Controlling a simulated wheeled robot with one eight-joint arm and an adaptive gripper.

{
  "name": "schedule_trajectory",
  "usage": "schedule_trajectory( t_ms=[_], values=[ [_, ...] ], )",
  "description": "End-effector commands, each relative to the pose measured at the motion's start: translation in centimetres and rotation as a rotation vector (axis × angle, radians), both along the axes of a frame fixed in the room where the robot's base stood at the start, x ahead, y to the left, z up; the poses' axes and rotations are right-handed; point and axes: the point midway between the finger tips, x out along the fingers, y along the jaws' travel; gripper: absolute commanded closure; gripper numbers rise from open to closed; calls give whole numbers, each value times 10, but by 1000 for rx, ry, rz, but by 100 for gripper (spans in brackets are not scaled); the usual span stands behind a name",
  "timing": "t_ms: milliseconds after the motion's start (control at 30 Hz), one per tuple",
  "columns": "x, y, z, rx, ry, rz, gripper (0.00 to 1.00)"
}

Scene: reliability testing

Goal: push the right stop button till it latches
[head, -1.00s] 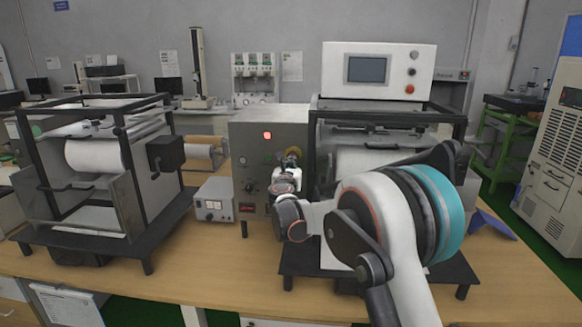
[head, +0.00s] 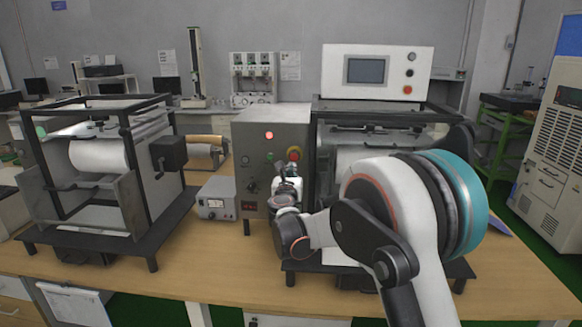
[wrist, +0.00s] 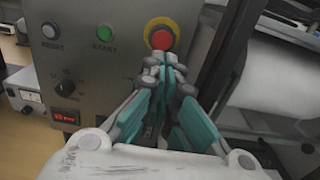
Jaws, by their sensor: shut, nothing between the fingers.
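The stop button, a red cap on a yellow ring (wrist: 162,36), is at the upper right of a grey control box's front. It also shows in the head view (head: 293,153), just above my gripper (head: 289,172). In the wrist view my gripper (wrist: 165,62) is shut and empty, its fingertips together just below the red cap and overlapping the ring's lower edge. I cannot tell whether the tips touch the button or how far in the cap is.
The grey box (head: 245,121) has a red lamp (head: 269,135), a green START button (wrist: 105,33), a RESET button (wrist: 51,30) and a dial (wrist: 66,88). A dark frame (wrist: 222,55) stands close to the right. A small power supply (head: 217,198) is left of the box.

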Motion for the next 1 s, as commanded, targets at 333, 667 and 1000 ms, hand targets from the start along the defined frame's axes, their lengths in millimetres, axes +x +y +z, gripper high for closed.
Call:
schedule_trajectory(
  t_ms=[333,667,1000],
  values=[
    [-53,3,1,0,0,2,100],
    [-59,3,0,0,0,1,100],
    [-59,4,0,0,0,2,100]
  ],
)
